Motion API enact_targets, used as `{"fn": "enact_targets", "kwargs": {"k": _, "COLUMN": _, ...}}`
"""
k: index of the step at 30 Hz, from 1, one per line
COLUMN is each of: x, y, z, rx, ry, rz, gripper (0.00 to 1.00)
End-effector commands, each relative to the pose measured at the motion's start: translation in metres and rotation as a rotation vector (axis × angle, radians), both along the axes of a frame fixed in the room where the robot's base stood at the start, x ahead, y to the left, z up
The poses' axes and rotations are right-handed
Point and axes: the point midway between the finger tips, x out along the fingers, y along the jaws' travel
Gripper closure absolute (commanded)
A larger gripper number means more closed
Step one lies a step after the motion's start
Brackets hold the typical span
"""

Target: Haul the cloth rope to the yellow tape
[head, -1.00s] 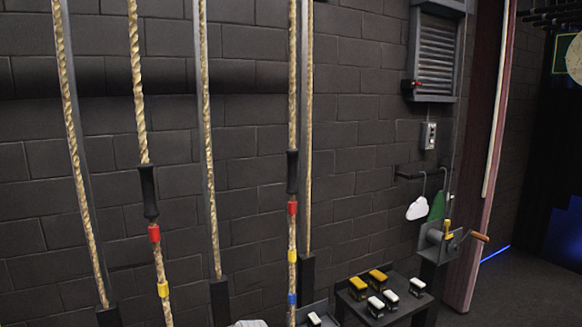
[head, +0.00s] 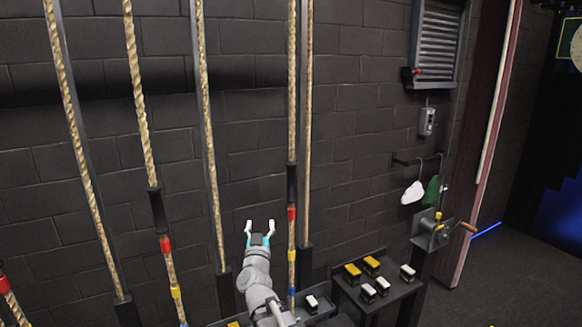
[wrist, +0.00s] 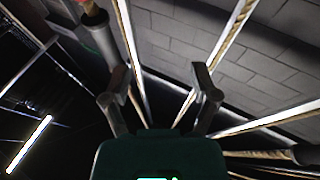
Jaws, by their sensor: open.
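Two hanging tan ropes carry black sleeves and coloured tape; I cannot tell which is the cloth rope. The right taped rope (head: 291,120) has a black sleeve (head: 291,183), then red tape (head: 292,213), yellow tape (head: 292,255) and blue tape. The left taped rope (head: 140,100) has a black sleeve (head: 158,213), red tape (head: 166,244) and yellow tape (head: 176,291). My gripper (head: 260,226) is open and empty, just left of the right taped rope's red and yellow tapes, fingers pointing up. In the wrist view my gripper (wrist: 160,84) has nothing between its fingertips.
Plain ropes hang along dark uprights beside the taped ones. A rope with red tape (head: 4,285) shows at the lower left edge. A dark table (head: 365,296) with white and yellow blocks stands right. Beyond it is a crank winch (head: 433,230). A block wall lies behind.

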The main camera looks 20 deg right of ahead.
Motion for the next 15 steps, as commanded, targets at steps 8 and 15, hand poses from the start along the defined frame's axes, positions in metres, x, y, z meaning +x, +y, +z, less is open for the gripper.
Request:
{"fn": "enact_targets", "kwargs": {"k": 8, "x": -0.024, "y": -0.038, "z": 0.044, "rx": 0.002, "ry": -0.089, "rz": -0.239, "gripper": 0.23}}
{"fn": "enact_targets", "kwargs": {"k": 15, "x": -0.03, "y": -0.044, "z": 0.047, "rx": 0.004, "ry": -0.101, "rz": -0.288, "gripper": 0.23}}
